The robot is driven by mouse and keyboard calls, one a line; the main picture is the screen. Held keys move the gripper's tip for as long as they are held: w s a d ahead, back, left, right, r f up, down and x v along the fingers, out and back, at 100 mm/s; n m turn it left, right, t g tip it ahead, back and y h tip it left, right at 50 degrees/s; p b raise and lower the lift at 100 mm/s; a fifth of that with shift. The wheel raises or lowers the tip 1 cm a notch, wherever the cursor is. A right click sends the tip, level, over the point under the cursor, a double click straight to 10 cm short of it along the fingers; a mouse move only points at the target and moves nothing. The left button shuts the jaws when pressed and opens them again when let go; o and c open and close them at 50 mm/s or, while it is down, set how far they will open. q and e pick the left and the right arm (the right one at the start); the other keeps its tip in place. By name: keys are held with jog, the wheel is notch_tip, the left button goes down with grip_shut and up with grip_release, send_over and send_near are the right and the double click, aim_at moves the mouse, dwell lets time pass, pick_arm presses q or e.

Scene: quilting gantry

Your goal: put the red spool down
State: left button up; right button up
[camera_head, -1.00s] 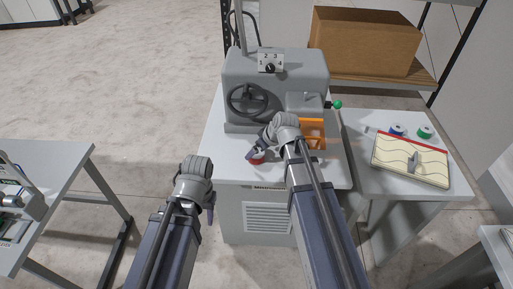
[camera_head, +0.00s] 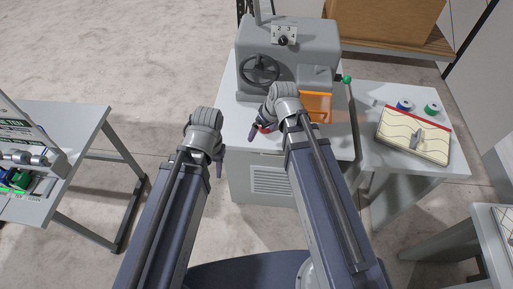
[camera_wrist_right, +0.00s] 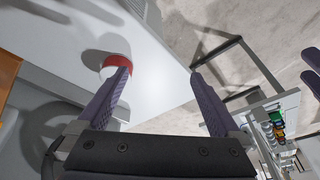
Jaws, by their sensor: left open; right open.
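The red spool (camera_head: 266,129) is on the front part of the white machine table (camera_head: 236,149), partly hidden by my right gripper (camera_head: 262,124). In the right wrist view the red spool (camera_wrist_right: 117,61) has a red top and a white side, and stands on the pale tabletop. My right gripper (camera_wrist_right: 160,85) is open there. The spool is just beyond the tip of its left-hand finger; I cannot tell whether they touch. Nothing is between the fingers. My left gripper (camera_head: 217,160) is open and empty, in front and left of the table.
A grey machine (camera_head: 287,60) with a handwheel and an orange part (camera_head: 317,106) stands behind the spool. The right side table (camera_head: 385,178) holds a blue spool (camera_head: 404,105), a green spool (camera_head: 432,109) and a quilted pad (camera_head: 425,146). Another table (camera_head: 75,113) is at left.

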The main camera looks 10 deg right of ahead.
jog(key=s+a+m+g+h, duration=0.1)
jog(key=s+a+g+h, duration=0.2)
jog(key=s+a, duration=0.3)
jog(key=s+f, duration=0.1)
jog(key=s, duration=0.4)
jog(key=shift+s+m+h, duration=0.3)
jog(key=shift+s, duration=0.1)
pick_arm(q)
notch_tip(320, 180, down, 6)
jog(key=b, duration=0.6)
jog(key=shift+f, duration=0.25)
pick_arm(e)
notch_tip(320, 180, down, 6)
jog(key=shift+f, duration=0.2)
pick_arm(q)
jog(key=shift+o, duration=0.2)
